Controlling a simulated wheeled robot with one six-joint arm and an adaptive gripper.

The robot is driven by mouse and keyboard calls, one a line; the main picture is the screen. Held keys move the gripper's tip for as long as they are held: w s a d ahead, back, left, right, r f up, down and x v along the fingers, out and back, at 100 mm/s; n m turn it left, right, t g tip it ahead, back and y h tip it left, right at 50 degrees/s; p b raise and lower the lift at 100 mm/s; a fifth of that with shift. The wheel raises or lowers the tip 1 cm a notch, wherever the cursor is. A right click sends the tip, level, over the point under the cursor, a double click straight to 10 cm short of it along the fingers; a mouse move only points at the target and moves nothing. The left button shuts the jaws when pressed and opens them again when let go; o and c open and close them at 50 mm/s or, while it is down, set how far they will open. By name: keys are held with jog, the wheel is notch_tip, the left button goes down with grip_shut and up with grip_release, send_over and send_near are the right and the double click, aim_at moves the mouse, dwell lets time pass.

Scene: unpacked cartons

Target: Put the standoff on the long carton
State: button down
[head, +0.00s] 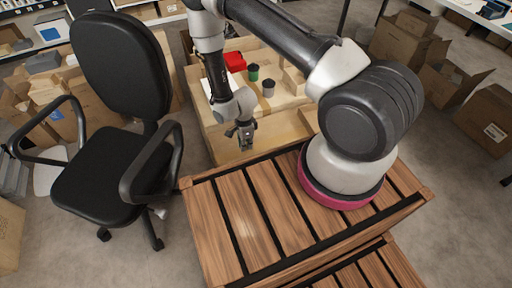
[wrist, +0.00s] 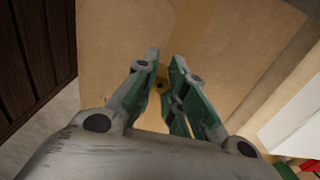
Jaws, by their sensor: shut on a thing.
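My gripper (head: 245,146) hangs over the near part of the cardboard surface in the head view. In the wrist view its green-padded fingers (wrist: 163,82) are closed on a small brass-yellow piece, which I take to be the standoff (wrist: 161,85). Only a little of it shows between the fingertips; the rest is hidden. Below the fingers lies a broad tan carton (wrist: 118,40), likely the long carton, with a darker strip along its right part. I cannot tell whether the standoff touches it.
Behind my gripper, a red object (head: 235,61), a green cup (head: 253,73) and a grey cup (head: 269,88) stand on the light boxes. A black office chair (head: 115,70) stands at left. Open cartons (head: 400,40) lie at the back right.

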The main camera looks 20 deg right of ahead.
aim_at(246, 152)
jog(key=shift+f, duration=2.8)
jog(key=c, duration=1.5)
grip_release()
jog(key=shift+f, duration=0.1)
notch_tip(246, 152, up, 12)
jog(key=shift+r, duration=0.25)
